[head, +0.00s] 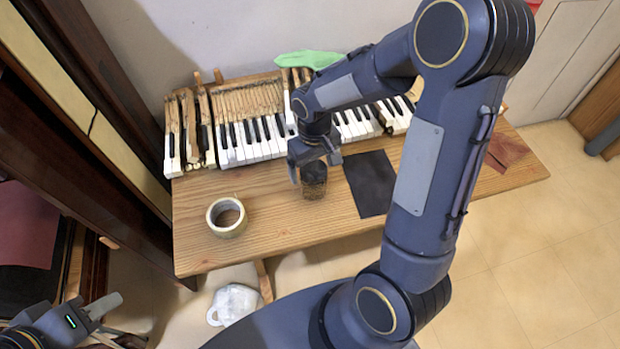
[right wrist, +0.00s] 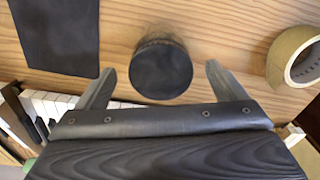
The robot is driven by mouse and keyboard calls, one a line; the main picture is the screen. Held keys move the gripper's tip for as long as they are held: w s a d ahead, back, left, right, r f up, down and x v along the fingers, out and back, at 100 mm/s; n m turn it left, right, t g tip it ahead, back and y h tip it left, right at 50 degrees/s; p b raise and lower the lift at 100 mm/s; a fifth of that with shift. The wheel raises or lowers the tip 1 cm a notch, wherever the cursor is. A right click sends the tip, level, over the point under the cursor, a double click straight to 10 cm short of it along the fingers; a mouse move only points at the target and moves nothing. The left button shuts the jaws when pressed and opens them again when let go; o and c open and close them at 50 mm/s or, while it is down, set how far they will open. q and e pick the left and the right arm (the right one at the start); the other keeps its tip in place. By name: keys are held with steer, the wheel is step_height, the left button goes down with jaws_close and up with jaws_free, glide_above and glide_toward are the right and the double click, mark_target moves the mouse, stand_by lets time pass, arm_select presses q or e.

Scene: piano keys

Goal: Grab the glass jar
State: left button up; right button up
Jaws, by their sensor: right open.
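The glass jar (head: 314,184) stands on the wooden table in front of the piano keys, with a dark round lid and brownish contents. In the right wrist view the jar (right wrist: 161,68) shows from above, mostly as its dark lid. My right gripper (head: 316,170) is over the jar with its fingers apart. In the right wrist view my right gripper (right wrist: 157,84) has one finger on each side of the jar, with a gap to both. My left gripper (head: 92,312) is at the lower left, away from the table; its finger gap is not clear.
A tape roll (head: 227,217) lies on the table (head: 270,238) left of the jar. A black sheet (head: 369,184) lies to its right. Piano keys (head: 250,141) run along the back, with a green cloth (head: 308,60) behind.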

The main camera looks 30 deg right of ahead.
step_height(320, 180, down, 4)
steer(key=shift+r, duration=0.15)
steer(key=c, duration=1.3)
steer(key=shift+r, duration=0.15)
steer(key=shift+c, duration=0.2)
